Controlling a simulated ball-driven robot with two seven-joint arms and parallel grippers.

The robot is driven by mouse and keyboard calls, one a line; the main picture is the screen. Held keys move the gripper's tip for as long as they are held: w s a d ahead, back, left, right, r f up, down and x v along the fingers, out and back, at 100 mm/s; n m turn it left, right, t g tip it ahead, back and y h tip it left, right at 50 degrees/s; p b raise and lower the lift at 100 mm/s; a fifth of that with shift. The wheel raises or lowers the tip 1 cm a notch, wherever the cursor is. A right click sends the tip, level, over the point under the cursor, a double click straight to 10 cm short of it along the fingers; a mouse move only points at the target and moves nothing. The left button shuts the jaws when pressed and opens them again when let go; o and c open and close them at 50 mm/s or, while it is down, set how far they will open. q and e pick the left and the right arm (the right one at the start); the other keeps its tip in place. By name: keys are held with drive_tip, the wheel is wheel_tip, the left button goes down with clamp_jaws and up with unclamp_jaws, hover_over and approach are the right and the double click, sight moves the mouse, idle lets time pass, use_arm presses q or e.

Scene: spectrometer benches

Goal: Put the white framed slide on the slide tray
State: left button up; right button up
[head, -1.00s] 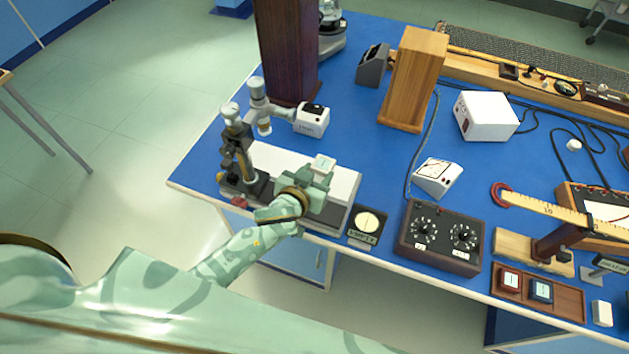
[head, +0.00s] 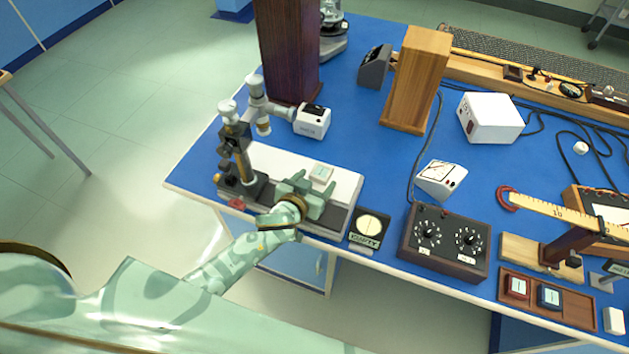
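The white framed slide (head: 321,174) is at the fingertips of my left gripper (head: 312,183), over the white top of the bench instrument at the left. The gripper appears shut on the slide; its fingers partly hide the slide's near edge. I cannot tell whether the slide touches the surface below. The brown wooden slide tray (head: 576,312) lies at the front right of the blue bench. It holds a red framed slide (head: 516,287) and a blue framed slide (head: 549,296). My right gripper is not in view.
A white block (head: 614,320) is right of the tray. A microscope-like column (head: 237,160) stands left of the gripper.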

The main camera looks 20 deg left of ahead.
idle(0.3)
use_arm(q)
drive_tip(key=a+p+v, duration=0.1)
drive_tip(key=p+v, duration=0.2)
drive_tip(key=v, duration=1.3)
drive_tip(key=s+a+f+m+g, duration=0.1)
drive_tip(key=s+f+g, duration=0.15)
drive_tip(key=f, duration=0.55)
drive_tip(key=s+a+f+g, duration=0.15)
drive_tip(key=s+f, duration=0.25)
drive_tip(key=f, duration=0.4)
drive_tip(key=s+a+f+g, duration=0.1)
drive_tip(key=s+f+g, duration=0.2)
drive_tip(key=s+f, duration=0.4)
drive_tip(key=s+a+f+m+g+y, duration=0.1)
drive_tip(key=s+f+g, duration=0.2)
drive_tip(key=s+f, duration=0.5)
drive_tip(key=shift+s+a+f, duration=0.3)
drive_tip(key=shift+s, duration=0.7)
drive_tip(key=shift+o, duration=0.5)
drive_tip(key=s+f+g, duration=0.2)
drive_tip(key=s, duration=0.6)
drive_tip(key=shift+s+a+f+m, duration=0.2)
drive_tip(key=shift+a+f+m, duration=0.15)
drive_tip(key=shift+a, duration=0.15)
drive_tip(key=shift+f, duration=0.1)
